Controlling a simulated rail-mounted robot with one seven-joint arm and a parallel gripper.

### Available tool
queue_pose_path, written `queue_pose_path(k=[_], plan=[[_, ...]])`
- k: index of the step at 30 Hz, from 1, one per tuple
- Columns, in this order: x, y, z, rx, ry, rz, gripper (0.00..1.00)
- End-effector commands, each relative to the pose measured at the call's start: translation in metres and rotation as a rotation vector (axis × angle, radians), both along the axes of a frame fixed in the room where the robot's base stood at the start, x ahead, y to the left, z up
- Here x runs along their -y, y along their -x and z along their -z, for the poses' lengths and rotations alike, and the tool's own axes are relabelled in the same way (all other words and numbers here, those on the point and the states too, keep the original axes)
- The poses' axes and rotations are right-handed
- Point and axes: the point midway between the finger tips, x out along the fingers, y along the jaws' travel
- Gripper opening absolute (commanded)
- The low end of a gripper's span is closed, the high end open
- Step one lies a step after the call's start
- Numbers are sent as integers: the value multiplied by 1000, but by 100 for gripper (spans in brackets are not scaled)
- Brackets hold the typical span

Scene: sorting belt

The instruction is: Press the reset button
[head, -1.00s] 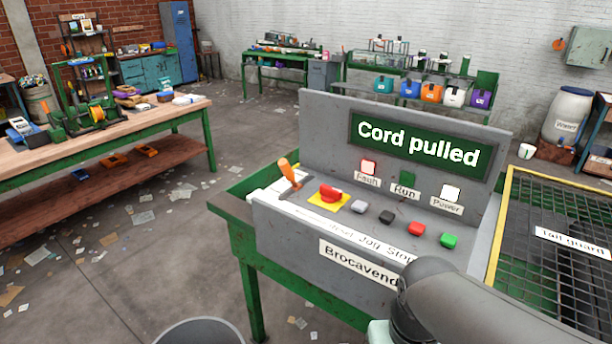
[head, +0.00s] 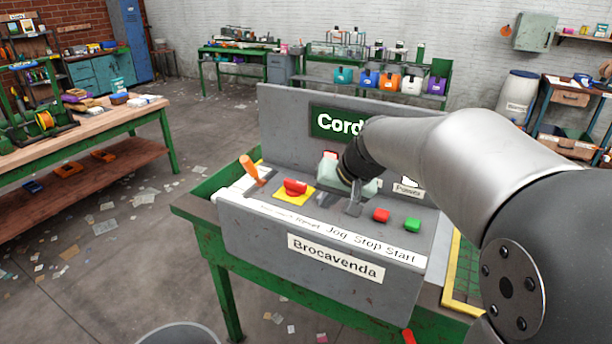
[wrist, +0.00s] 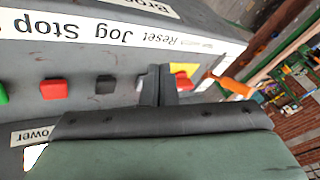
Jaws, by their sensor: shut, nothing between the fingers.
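The grey control panel (head: 300,225) carries a row of buttons with a label strip reading Reset, Jog, Stop, Start. My gripper (wrist: 160,75) is shut and empty, low over the button row. In the wrist view its fingers stand in front of the grey reset button (wrist: 144,90), and only a sliver of it shows. I cannot tell whether they touch. The black jog button (wrist: 105,85) is beside the fingers. The red stop button (head: 381,215) and green start button (head: 411,225) are clear in the head view.
A red mushroom button (head: 296,187) on a yellow plate and an orange-handled lever (head: 250,168) stand left of the reset button. The display (head: 330,122) shows "Cord", the rest hidden by my arm. A wooden workbench (head: 105,115) is at left.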

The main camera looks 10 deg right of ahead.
Motion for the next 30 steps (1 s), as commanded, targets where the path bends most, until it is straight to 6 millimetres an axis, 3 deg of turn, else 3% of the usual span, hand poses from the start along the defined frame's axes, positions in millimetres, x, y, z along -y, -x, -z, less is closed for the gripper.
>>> queue_pose_path(k=[1, 3, 6, 9, 22, 30], plan=[[5, -26, -10, 38, -31, 20, 0], [10, -56, -24, 93, -70, 41, 0], [17, -86, -39, 150, -111, 64, 0], [22, -103, -48, 184, -136, 80, 0], [23, -109, -51, 198, -144, 84, 0], [23, -109, -36, 196, -144, 83, 0]])
